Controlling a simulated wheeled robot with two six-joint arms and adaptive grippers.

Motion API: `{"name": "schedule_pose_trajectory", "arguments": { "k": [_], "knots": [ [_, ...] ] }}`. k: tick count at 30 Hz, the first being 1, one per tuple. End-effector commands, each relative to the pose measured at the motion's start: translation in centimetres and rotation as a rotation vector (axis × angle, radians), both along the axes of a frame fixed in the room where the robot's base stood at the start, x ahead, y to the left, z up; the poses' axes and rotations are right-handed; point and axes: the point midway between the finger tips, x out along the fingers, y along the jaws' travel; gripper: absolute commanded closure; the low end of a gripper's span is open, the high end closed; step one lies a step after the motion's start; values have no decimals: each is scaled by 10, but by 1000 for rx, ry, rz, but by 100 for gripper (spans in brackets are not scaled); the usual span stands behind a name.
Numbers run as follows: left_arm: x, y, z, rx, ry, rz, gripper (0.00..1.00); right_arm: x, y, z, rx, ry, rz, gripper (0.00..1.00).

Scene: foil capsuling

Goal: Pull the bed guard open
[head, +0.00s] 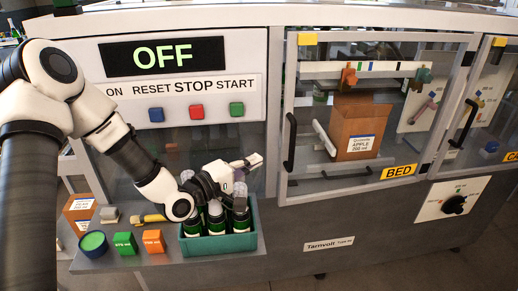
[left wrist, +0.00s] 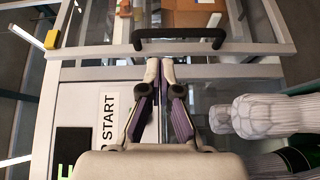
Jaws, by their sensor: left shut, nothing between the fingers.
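The bed guard (head: 376,183) is a clear panel in a pale frame, with a yellow BED label, and it looks closed. Its black bar handle (head: 290,142) is upright on the guard's left side. My left gripper (head: 256,160) is shut and empty, left of the handle and a little lower, above the bottle crate. In the left wrist view, the shut fingertips of my left gripper (left wrist: 166,62) point at the handle (left wrist: 180,40), with a small gap visible between them. My right gripper is not in view.
A teal crate (head: 222,245) of dark bottles stands on the shelf below my left gripper; bottle tops (left wrist: 262,115) are close to its right in the wrist view. A button panel (head: 183,87) reads OFF. A cardboard box (head: 357,125) is behind the guard.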

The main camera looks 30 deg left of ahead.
Motion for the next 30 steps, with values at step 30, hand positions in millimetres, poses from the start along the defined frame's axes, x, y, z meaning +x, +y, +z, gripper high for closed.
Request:
{"name": "schedule_pose_trajectory", "arguments": {
  "k": [30],
  "knots": [
    [79, -86, 4, -70, 24, -38, 100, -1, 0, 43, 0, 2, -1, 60]
  ]
}}
